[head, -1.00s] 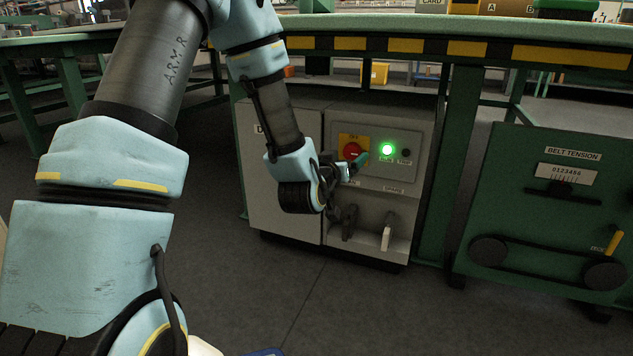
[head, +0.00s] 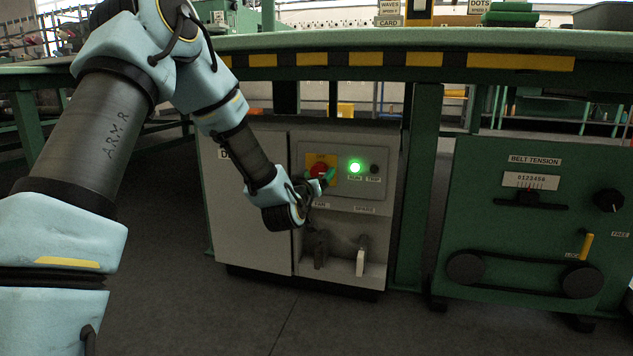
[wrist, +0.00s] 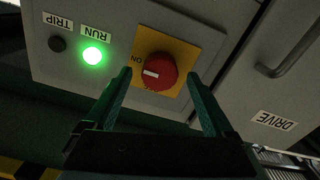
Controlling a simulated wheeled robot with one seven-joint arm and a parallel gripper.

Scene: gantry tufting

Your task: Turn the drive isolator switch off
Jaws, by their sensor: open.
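The drive isolator switch is a round red knob (head: 319,170) on a yellow plate on the grey cabinet front. In the wrist view the knob (wrist: 161,73) appears upside down. Its white mark lies level and points left, towards the ON lettering on the yellow plate (wrist: 190,47). My gripper (wrist: 160,79) is open, with one green finger on each side of the knob in that picture. Contact cannot be told. In the head view my gripper (head: 328,177) is in front of the switch and partly hides it.
The RUN lamp (head: 355,167) glows green and the TRIP lamp (head: 375,169) is dark. Below them is a recess with handles, one white (head: 361,262). A green belt tension panel (head: 520,225) stands at right. A table edge (head: 400,59) runs above the cabinet.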

